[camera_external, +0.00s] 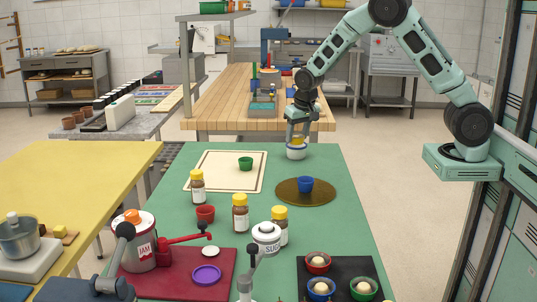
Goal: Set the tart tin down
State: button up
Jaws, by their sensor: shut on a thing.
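My gripper (297,138) points down over the far right part of the green table. It is shut on a small round, whitish thing (296,153) with blue and yellow near its top, which I take to be the tart tin. The fingers hide part of it. I cannot tell whether its bottom touches the green table (330,222) or hangs just above it. A green cup-shaped tin (246,163) stands on the cream board (217,181). A blue one (306,184) stands on the round brown mat (287,194), and a red one (206,213) nearer the front.
Several yellow-capped jars (240,213) and a white sugar pot (266,237) stand mid-table. A jam pot (140,245) stands on a red mat. A black tray (342,291) holds filled cups at the front right. The green surface between board and brown mat is clear.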

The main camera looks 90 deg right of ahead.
send_over(296, 168)
jog(key=f, duration=0.5)
jog(key=shift+s+a+f, duration=0.2)
jog(key=shift+s+a, duration=0.05)
jog(key=shift+s, duration=0.05)
jog(key=shift+f+p, duration=0.45)
jog(key=shift+f, duration=1.85)
jog(key=shift+f, duration=0.1)
jog(key=o, duration=1.1)
jog(key=shift+c, duration=0.2)
